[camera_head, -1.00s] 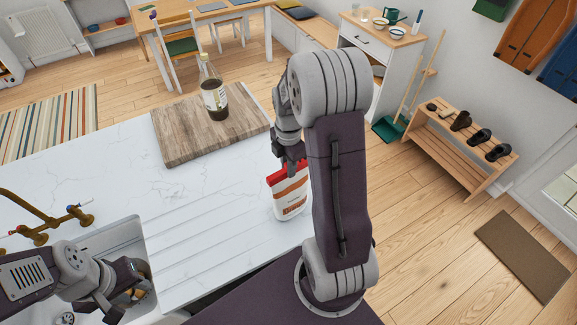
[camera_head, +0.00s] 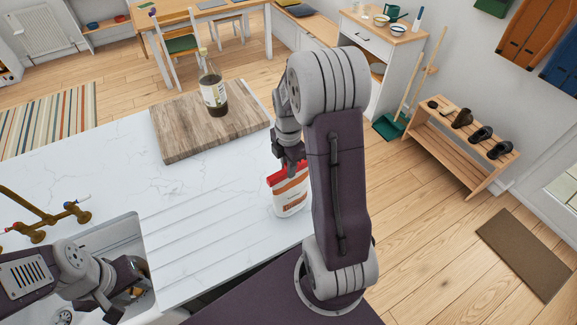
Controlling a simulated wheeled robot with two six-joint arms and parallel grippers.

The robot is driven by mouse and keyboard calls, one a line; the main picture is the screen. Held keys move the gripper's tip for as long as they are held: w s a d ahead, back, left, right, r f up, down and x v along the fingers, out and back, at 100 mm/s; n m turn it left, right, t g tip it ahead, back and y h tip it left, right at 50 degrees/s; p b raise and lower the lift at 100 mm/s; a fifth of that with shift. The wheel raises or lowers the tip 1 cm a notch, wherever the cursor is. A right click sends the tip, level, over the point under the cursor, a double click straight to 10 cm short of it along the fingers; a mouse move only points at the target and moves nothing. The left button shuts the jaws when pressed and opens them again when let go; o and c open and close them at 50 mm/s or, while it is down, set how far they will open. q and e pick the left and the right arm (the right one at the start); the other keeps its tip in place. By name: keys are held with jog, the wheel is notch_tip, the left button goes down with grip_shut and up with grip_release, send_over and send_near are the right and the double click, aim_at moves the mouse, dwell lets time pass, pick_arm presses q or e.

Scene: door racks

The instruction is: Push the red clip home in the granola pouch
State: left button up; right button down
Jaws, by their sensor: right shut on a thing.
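The granola pouch (camera_head: 291,197), white with an orange label, stands upright near the right end of the white counter. The red clip (camera_head: 278,180) lies across its top edge. My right gripper (camera_head: 289,168) is at the top of the pouch, shut on the red clip; my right arm partly covers the right side. How far the clip sits on the pouch cannot be told. My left gripper (camera_head: 125,300) is low at the left by the sink, and its fingers are too unclear to tell open from shut.
A wooden board (camera_head: 190,135) with a dark bottle (camera_head: 213,92) lies on the counter behind the pouch. A sink (camera_head: 118,238) with a brass tap (camera_head: 45,222) is at the left. The counter left of the pouch is clear.

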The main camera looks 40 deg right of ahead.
jog(key=shift+f+b, duration=0.35)
jog(key=shift+f, duration=0.25)
jog(key=c, duration=1.3)
grip_release()
jog(key=shift+r, duration=0.1)
jog(key=shift+o, duration=0.2)
jog(key=shift+w+r, duration=0.1)
jog(key=shift+r, duration=0.25)
notch_tip(320, 180, up, 8)
jog(key=shift+r+b, duration=0.2)
jog(key=shift+b, duration=0.65)
